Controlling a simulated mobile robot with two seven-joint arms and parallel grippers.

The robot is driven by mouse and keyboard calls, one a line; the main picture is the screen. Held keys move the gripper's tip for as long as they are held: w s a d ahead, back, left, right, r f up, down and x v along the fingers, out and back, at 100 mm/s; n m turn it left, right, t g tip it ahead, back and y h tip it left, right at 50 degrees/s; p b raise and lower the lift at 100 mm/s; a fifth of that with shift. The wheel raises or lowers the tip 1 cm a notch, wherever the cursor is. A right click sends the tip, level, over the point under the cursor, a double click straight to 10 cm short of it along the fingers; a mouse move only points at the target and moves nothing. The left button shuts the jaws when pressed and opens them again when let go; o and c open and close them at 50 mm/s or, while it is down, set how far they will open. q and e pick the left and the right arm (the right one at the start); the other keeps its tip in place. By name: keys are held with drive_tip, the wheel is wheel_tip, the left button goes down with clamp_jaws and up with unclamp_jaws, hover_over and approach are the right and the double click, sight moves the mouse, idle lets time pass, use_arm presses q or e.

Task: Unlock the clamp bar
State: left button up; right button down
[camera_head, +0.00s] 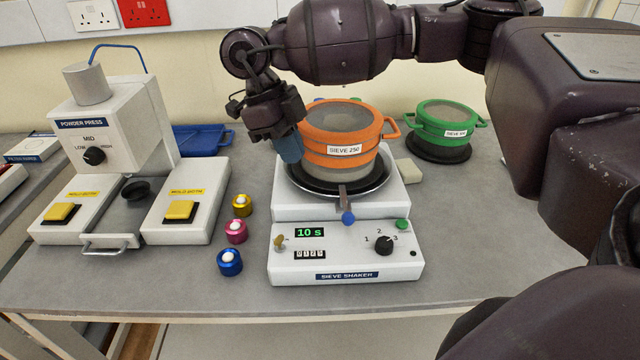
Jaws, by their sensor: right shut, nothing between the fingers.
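The sieve shaker (345,262) is a white machine on the bench. An orange sieve (340,125) labelled "SIEVE 250" sits on its dark round plate. A short grey-brown bar (344,196) with a blue ball knob (348,218) sticks out at the front of the plate; this may be the clamp bar or its lever. Small blue parts show behind the sieve's top, mostly hidden. My right gripper (290,150) is shut and empty, pointing down at the sieve's left side, above the plate's left edge. I cannot tell if it touches the sieve. My left gripper is out of view.
A green sieve (444,122) stands at the back right. The powder press (105,125) stands at the left, with a blue tray (200,140) behind. Several coloured knobbed pieces (236,231) sit left of the shaker.

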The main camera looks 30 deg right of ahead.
sight(345, 201)
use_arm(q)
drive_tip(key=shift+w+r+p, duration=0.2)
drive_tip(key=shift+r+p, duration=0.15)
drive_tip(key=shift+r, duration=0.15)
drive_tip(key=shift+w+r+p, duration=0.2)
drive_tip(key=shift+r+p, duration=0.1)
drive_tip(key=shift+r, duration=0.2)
use_arm(e)
drive_tip(key=s+d+f, duration=0.4)
drive_tip(key=s+f, duration=0.2)
drive_tip(key=f, duration=0.3)
drive_tip(key=shift+s, duration=0.2)
